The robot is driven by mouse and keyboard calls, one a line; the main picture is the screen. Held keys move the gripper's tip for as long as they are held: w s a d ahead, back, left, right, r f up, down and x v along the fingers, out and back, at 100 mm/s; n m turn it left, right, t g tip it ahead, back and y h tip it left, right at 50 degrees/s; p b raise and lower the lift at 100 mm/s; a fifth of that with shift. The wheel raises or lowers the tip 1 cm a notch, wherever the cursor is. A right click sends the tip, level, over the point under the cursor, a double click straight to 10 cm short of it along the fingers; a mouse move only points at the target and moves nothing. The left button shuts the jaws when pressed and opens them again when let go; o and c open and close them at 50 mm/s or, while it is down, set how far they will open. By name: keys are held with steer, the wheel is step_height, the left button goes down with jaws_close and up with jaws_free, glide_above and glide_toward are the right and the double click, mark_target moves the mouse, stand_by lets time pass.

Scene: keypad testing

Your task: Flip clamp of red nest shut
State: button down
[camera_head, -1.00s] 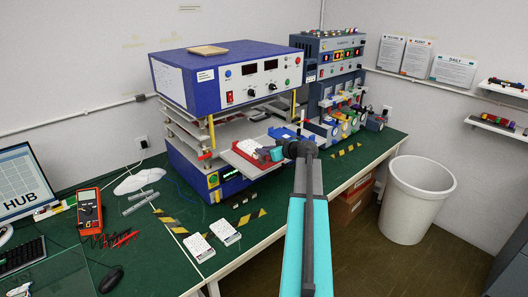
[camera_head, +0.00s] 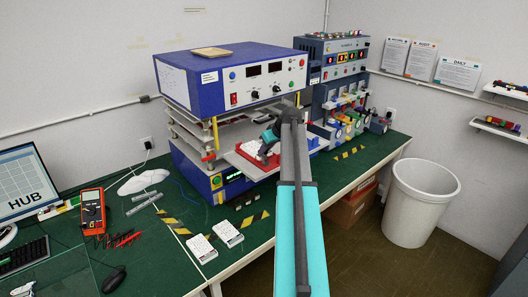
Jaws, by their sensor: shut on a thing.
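The blue test machine (camera_head: 190,80) stands on the green bench, with its sliding trays open toward me. The red nest (camera_head: 249,156) sticks out at its front, with a white keypad surface in it. My gripper (camera_head: 268,141) is over this nest, pointing down and left, small and partly covered by my own arm. It appears shut on the red clamp (camera_head: 264,152) at the nest's right side. Fingertips and the clamp's exact angle are too small to tell. A blue nest (camera_head: 320,131) sits to the right, partly behind my arm.
A second grey-blue tester (camera_head: 334,60) with coloured clamps stands at the right. A white bin (camera_head: 422,200) stands on the floor.

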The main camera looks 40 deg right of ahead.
steer(key=shift+w, duration=0.1)
stand_by(0.3)
steer(key=c, duration=1.7)
jaws_free()
steer(key=shift+r, duration=0.1)
steer(key=shift+b+v, duration=2.25)
steer(key=shift+v, duration=4.65)
steer(key=shift+d+r, duration=0.1)
